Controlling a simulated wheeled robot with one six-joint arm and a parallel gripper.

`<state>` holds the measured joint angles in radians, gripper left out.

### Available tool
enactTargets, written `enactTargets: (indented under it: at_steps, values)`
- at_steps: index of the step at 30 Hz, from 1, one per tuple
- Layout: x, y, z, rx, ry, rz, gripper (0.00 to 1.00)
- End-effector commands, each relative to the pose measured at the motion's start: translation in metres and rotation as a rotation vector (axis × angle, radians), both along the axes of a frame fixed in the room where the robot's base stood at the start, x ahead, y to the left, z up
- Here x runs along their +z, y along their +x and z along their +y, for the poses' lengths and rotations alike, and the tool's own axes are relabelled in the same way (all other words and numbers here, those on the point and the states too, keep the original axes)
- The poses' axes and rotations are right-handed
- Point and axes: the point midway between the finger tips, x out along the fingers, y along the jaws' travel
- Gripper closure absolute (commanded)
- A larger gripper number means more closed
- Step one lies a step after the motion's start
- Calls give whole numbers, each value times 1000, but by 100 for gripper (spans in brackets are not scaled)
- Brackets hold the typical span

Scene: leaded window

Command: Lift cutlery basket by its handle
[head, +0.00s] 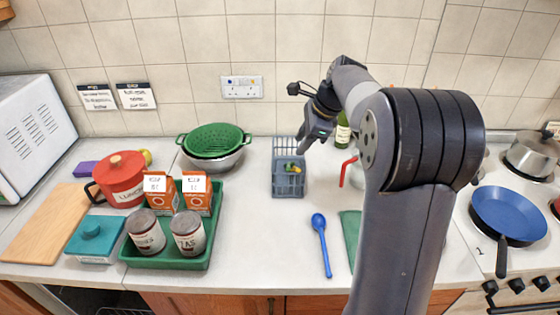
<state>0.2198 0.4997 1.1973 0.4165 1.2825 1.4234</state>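The cutlery basket (289,187) is a small grey-blue basket on the pale worktop, near the middle of the head view. A slatted grey part (286,148) rises at its back; I cannot tell whether this is its handle. Small green and yellow items show inside the basket. My gripper (303,143) points down above the basket's back right side in the picture. Its fingers are small and dark here, so I cannot tell their opening or whether they touch the basket.
A blue spoon (321,244) lies in front of the basket. A bottle (343,131) stands right of my gripper. A blue pan (508,213) is far right.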

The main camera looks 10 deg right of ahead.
Motion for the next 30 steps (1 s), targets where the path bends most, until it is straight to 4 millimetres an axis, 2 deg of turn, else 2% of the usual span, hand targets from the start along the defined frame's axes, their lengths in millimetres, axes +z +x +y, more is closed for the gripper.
enactTargets:
  at_steps: [6, 13, 21, 30]
  values:
    - [-32, 8, 13, 2, 0, 3, 64]
    - [-47, 13, 20, 3, -1, 2, 64]
    - [-81, 23, 34, 2, -2, 4, 64]
    - [-86, 25, 36, 1, -2, 0, 64]
